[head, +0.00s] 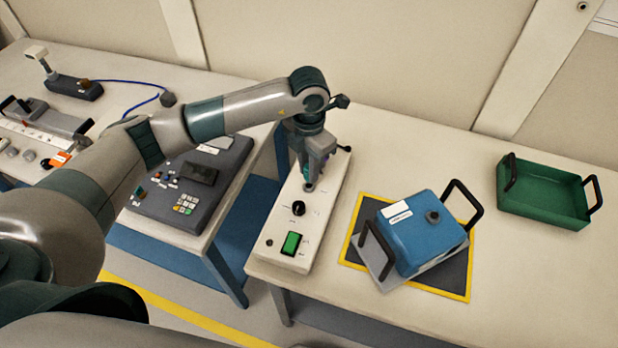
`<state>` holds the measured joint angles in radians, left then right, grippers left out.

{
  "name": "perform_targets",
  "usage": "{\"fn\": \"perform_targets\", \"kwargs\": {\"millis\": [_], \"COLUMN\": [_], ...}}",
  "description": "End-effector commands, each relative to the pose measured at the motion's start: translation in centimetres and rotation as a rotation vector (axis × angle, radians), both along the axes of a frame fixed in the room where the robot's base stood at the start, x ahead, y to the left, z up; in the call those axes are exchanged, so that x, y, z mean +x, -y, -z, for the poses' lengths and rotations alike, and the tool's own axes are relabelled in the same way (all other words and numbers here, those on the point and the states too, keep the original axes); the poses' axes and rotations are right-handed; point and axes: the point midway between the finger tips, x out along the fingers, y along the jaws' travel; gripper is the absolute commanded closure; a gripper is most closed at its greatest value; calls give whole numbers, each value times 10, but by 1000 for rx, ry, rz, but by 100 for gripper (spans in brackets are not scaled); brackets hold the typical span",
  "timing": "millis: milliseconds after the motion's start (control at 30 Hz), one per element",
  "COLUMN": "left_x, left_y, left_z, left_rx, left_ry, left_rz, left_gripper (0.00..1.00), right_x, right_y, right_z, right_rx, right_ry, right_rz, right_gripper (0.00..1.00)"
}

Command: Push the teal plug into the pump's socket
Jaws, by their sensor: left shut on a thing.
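My left gripper (310,181) points down over the far half of a long white box (272,230) with a black dial and a green switch, which looks like the pump. The gripper is shut on a small teal piece, which I take for the teal plug (308,179); only a sliver shows between the fingers. The socket is hidden under the gripper, and I cannot tell whether the plug touches it or is in it. My right gripper is not in view.
A blue case (416,240) with black handles stands on a yellow-edged dark mat (456,279) to the right. A green tray (545,193) is farther right. A dark keypad console (190,185) sits on the left table, across a gap. The bench front right is clear.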

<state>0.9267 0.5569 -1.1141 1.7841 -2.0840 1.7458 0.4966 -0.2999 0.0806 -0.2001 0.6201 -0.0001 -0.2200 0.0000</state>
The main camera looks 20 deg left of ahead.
Motion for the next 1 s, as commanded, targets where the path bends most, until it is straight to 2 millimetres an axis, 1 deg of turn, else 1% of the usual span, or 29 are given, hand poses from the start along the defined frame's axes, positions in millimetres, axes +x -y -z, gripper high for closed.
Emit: {"fn": "perform_targets", "kwargs": {"millis": [1000], "left_x": [0], "left_y": [0], "left_z": [-34], "left_rx": [1], "left_ry": [1], "left_rz": [-1], "left_gripper": [100], "right_x": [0], "right_y": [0], "right_z": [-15], "right_rx": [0], "right_ry": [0], "right_rz": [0], "right_gripper": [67]}}
